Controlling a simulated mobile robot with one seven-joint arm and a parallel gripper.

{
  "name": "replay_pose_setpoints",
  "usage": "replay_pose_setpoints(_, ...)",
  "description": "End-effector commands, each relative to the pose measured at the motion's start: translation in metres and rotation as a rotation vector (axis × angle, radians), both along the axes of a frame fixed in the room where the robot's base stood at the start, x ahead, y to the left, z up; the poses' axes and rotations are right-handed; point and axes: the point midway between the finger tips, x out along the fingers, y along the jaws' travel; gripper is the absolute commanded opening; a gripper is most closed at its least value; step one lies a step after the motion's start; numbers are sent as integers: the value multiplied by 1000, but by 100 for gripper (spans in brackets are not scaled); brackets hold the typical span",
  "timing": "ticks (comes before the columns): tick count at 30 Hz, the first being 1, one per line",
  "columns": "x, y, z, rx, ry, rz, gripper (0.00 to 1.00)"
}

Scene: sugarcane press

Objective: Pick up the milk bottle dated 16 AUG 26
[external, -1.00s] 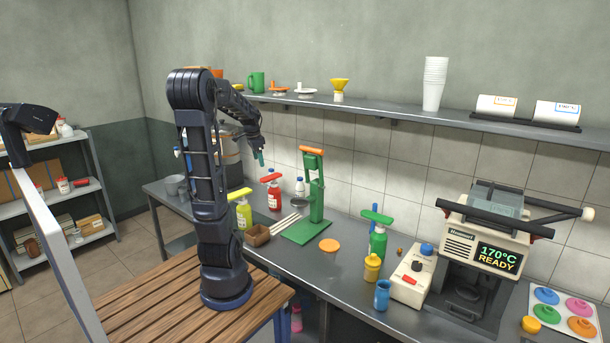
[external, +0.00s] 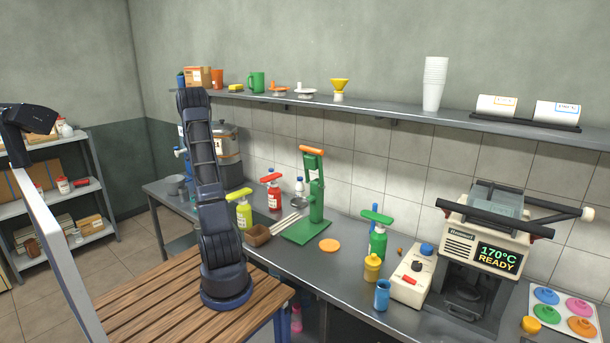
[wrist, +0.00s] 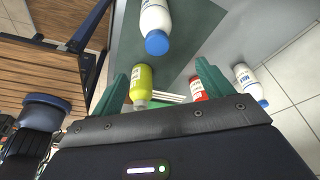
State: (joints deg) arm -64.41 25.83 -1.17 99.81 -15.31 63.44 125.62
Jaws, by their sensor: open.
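In the wrist view, a white milk bottle (wrist: 156,18) with a blue cap is at the top, beyond my fingertips and roughly between them in the picture. A second white milk bottle (wrist: 247,80) with a blue cap and blue-marked label is at the right, outside my right finger. I cannot read a date on either.
A yellow-green bottle (wrist: 141,83) and a red bottle (wrist: 197,88) show near my fingers. The shelf (external: 380,110) runs along the wall above.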

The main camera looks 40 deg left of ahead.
Motion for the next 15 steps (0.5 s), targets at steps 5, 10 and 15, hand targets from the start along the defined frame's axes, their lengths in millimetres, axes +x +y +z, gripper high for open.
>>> replay_pose_setpoints(5, -12, 18, -14, -8, -15, -24, 79)
replay_pose_setpoints(10, -10, 16, -26, -8, -17, -27, 79)
replay_pose_setpoints(15, -7, 10, -49, -10, -16, -28, 79)
